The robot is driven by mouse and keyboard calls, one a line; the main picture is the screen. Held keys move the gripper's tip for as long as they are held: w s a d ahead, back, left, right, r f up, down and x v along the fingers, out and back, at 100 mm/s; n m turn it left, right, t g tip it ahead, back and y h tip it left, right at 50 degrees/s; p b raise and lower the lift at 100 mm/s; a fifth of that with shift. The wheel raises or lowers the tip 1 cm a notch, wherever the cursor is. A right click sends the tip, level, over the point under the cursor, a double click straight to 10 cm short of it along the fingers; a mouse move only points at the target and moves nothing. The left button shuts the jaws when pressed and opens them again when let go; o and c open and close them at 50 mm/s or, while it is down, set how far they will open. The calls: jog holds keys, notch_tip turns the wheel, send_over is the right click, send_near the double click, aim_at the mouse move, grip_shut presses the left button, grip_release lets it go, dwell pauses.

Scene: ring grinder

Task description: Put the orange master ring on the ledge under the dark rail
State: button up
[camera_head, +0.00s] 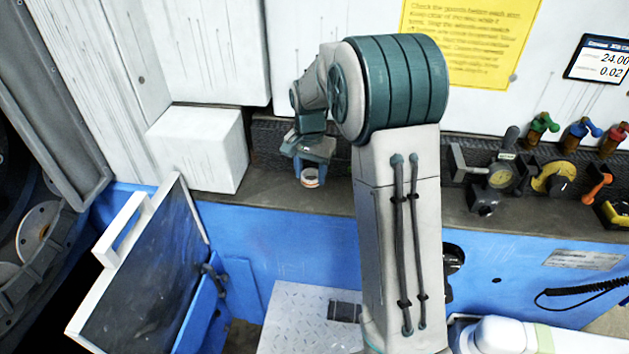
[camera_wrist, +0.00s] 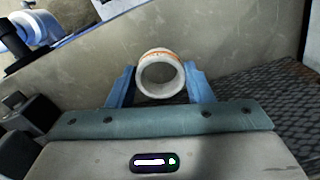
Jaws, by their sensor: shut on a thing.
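The master ring (camera_head: 310,183) is a short pale ring with an orange band. My gripper (camera_head: 308,170) is shut on it and holds it low over the ledge (camera_head: 265,197), in front of the dark rail (camera_head: 268,138). In the wrist view the ring (camera_wrist: 160,55) sits between the two blue fingers of my gripper (camera_wrist: 159,71), its open bore facing the camera. A dark ribbed strip (camera_wrist: 262,85), likely the rail, lies at right. Whether the ring touches the ledge cannot be told.
A white block (camera_head: 198,150) stands left of my gripper. Gauges and clamps, including a yellow dial (camera_head: 553,177), line the rail at right. An open framed guard (camera_head: 145,270) stands at lower left. The ledge is clear between the block and my gripper.

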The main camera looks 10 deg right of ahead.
aim_at(311, 192)
jog(key=shift+f, duration=1.75)
jog(key=shift+f, duration=0.15)
jog(key=o, duration=1)
jog(key=shift+o, duration=0.2)
